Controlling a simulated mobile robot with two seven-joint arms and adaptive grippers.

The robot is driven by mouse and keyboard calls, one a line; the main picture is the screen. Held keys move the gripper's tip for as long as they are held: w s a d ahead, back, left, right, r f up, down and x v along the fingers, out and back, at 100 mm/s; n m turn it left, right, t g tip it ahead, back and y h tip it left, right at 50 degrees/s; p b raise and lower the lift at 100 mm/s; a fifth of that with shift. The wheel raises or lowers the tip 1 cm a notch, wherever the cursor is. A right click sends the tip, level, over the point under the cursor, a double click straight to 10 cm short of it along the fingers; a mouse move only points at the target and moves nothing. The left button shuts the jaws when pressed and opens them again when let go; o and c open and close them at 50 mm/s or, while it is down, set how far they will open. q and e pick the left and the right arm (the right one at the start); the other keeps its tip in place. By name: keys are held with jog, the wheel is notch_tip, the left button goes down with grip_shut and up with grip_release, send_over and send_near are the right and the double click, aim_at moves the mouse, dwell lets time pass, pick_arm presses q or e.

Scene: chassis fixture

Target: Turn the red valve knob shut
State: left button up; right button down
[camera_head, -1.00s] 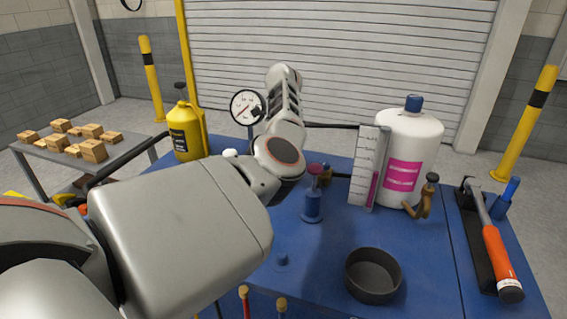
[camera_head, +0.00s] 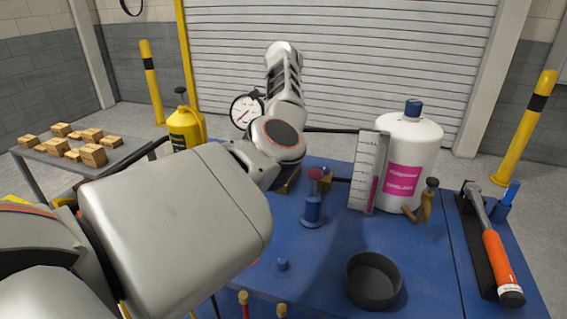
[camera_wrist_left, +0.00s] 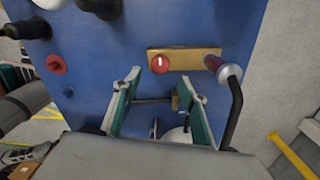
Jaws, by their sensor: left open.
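The red valve knob (camera_wrist_left: 160,64), with a white mark on its face, sits at the left end of a brass body (camera_wrist_left: 190,60) in the left wrist view. My left gripper (camera_wrist_left: 160,80) is open, its two teal fingers apart and pointing toward the knob. The knob shows just beyond and between the fingertips; I cannot tell whether they touch it. In the head view my left arm hides the knob and gripper, and only a bit of the brass body (camera_head: 289,182) shows. My right gripper is in neither view.
A pressure gauge (camera_head: 246,110) is beside my arm.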

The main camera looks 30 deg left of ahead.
pick_arm(q)
jog(key=shift+r, duration=2.65)
